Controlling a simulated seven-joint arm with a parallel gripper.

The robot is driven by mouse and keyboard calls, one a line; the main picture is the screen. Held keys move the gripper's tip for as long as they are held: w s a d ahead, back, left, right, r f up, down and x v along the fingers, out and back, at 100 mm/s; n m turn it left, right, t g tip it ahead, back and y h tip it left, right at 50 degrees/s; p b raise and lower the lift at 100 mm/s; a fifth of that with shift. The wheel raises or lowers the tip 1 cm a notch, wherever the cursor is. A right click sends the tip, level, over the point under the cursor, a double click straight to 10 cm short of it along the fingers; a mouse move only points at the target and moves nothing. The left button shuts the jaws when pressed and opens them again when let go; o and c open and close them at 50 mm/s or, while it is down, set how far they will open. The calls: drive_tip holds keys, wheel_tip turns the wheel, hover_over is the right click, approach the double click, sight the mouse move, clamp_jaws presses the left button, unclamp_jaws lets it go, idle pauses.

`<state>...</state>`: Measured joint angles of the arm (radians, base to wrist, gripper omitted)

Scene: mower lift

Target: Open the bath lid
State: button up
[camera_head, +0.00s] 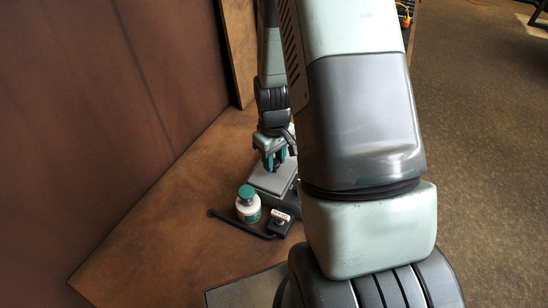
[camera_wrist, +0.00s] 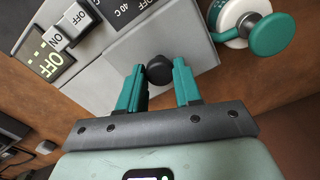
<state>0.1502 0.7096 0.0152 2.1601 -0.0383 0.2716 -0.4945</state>
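The bath is a grey box (camera_head: 272,195) on the brown bench in the head view. Its flat grey lid (camera_head: 270,178) lies on top and appears closed. In the wrist view the lid (camera_wrist: 120,62) fills the upper middle, with a round black knob (camera_wrist: 159,70) on it. My gripper (camera_wrist: 159,66) has its two teal fingers apart, one on each side of the knob at the tips. I cannot tell whether they touch it. In the head view my gripper (camera_head: 274,162) points down just over the lid, and the knob is hidden there.
An ON/OFF switch (camera_wrist: 68,35) and a temperature label are on the bath's panel. A brown wall rises on the left.

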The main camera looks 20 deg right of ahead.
clamp_jaws()
drive_tip(key=w+d, duration=0.7)
drive_tip(key=shift+w+d, duration=0.25)
drive_tip(key=o, duration=0.8)
unclamp_jaws()
wheel_tip(320, 180, up, 11)
drive_tip(key=shift+f, duration=0.1)
drive_tip(key=shift+r, duration=5.3)
